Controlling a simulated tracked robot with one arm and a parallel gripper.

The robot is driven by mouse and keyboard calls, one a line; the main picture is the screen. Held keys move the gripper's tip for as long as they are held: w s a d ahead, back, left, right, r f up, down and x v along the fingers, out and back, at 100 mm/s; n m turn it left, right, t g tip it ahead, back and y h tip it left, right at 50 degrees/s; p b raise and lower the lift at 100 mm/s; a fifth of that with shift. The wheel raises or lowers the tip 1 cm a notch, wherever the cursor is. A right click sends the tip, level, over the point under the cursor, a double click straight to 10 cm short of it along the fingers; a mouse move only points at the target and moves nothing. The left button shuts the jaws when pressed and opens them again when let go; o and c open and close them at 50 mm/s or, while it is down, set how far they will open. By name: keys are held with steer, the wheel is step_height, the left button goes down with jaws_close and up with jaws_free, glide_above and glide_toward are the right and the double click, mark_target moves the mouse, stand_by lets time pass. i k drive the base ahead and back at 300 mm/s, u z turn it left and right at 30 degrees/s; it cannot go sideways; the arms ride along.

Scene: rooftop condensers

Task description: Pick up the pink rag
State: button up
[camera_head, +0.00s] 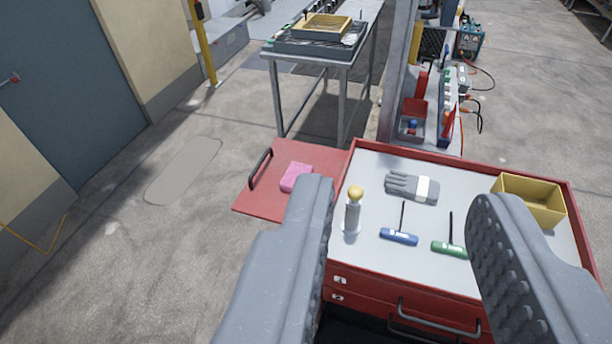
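The pink rag (297,177) is a small folded block. It lies on the red side shelf (268,204) on the left of a red tool cart (470,308). My gripper (400,200) is in the foreground with its two grey fingers wide apart. Nothing is between the fingers close to the camera; the cart top shows through the gap.
On the cart top are a yellow-capped bottle (353,209), a grey glove (411,187), blue (399,237) and green (449,249) T-handle tools and a yellow bin (530,199). A black handle (260,167) edges the shelf. A metal table (340,60) stands behind. Floor at left is clear.

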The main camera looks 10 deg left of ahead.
mark_target(287, 182)
steer(key=i, duration=0.85)
steer(key=u, duration=0.05)
